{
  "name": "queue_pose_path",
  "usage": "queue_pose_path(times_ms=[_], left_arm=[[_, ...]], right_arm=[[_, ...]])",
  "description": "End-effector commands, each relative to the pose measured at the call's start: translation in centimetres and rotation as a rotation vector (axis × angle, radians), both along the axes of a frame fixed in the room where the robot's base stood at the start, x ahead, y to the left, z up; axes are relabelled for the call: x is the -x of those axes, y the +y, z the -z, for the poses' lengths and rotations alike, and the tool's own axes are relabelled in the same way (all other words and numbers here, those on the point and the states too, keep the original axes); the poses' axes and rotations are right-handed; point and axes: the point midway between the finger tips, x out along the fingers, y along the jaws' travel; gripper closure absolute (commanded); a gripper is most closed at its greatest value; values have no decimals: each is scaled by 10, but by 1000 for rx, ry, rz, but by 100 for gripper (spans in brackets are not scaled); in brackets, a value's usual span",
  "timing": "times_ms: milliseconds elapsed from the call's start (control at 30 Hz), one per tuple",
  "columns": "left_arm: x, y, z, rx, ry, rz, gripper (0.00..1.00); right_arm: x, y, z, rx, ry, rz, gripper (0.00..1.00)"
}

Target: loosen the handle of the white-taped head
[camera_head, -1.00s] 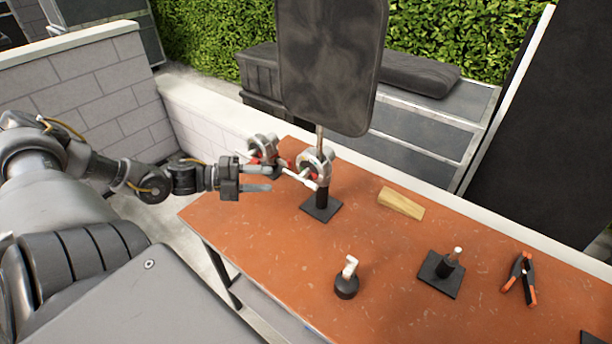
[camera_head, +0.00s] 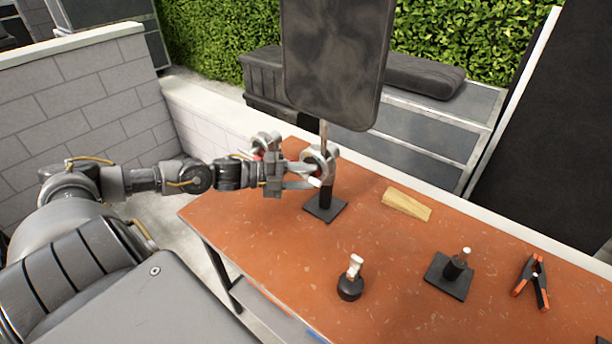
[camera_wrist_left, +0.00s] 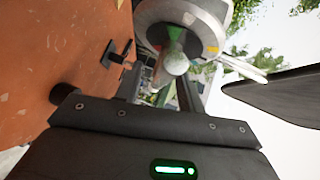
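A pale grip head (camera_head: 331,160) sits on a short black stand on the orange table, with a rod rising from it to a dark panel (camera_head: 335,65). Its handle end (camera_head: 315,182) points towards my left gripper (camera_head: 301,177). The fingers are apart and reach the handle. In the left wrist view the handle's rounded end (camera_wrist_left: 176,62) shows between the fingers (camera_wrist_left: 160,92), in front of the round head (camera_wrist_left: 185,14). I cannot tell whether the fingers touch it. A second head (camera_head: 266,143) stands behind, partly hidden. White tape is not clearly distinguishable. My right gripper is out of view.
The orange table (camera_head: 290,245) also holds a wooden wedge (camera_head: 407,204), a black base with a pale top (camera_head: 350,280), a small square stand (camera_head: 448,278) and an orange-black clamp (camera_head: 533,284). A block wall (camera_head: 85,100) stands left.

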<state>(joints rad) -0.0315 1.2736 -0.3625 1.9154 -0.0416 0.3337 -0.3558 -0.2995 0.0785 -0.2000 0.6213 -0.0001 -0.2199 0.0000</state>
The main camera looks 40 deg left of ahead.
Motion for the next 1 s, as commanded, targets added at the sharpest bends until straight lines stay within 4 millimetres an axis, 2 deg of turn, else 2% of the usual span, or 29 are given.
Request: queue_pose_path(times_ms=[400, 700, 833, 1000], left_arm=[[-3, -4, 1, 0, 1, 1, 61], [-3, -4, 0, -1, -1, 1, 100], [-4, -3, -1, -35, -2, 1, 100], [-4, -4, 1, -235, 0, 2, 100]], right_arm=[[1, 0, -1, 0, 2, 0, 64], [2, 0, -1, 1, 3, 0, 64], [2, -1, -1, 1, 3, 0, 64], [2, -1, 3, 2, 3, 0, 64]])
